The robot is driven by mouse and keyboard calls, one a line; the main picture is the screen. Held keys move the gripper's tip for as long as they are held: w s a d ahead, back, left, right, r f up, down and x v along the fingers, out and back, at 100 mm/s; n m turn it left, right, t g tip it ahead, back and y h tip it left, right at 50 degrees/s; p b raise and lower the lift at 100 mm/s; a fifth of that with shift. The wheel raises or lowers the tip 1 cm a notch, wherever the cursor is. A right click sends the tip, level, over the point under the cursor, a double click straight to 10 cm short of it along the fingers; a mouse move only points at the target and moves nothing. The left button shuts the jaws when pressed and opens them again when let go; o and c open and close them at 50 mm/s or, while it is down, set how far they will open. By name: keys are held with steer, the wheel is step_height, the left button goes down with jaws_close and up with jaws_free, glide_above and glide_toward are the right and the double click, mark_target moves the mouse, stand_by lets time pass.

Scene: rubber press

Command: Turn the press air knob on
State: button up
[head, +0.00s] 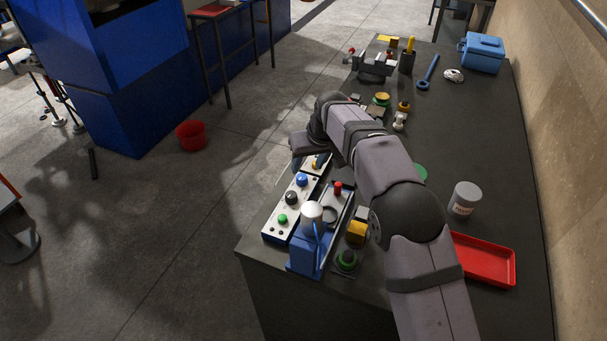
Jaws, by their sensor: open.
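A light control panel (273,233) lies along the left edge of the bench. It carries a green button (282,218), a black knob (292,198), a blue knob (302,180) and a yellow part (317,163) near its far end. I cannot tell which of these is the press air knob. My gripper (299,160) is open over the far end of the panel, close to the yellow part. My arm and gripper hide part of that end. I cannot tell whether the fingers touch anything.
A blue fixture (306,254) with a white top stands beside the panel. A red tray (485,262) and a grey jar (464,198) are on the right. A vise (374,65) and a blue box (482,52) stand farther back. The bench (500,165) is bare near the wall.

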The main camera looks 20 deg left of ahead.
mark_target(302, 177)
steer(key=shift+a+f, duration=0.1)
steer(key=shift+p+x, duration=1.6)
steer(key=shift+x, duration=1.95)
steer(key=c, duration=1)
steer(key=shift+c, duration=0.2)
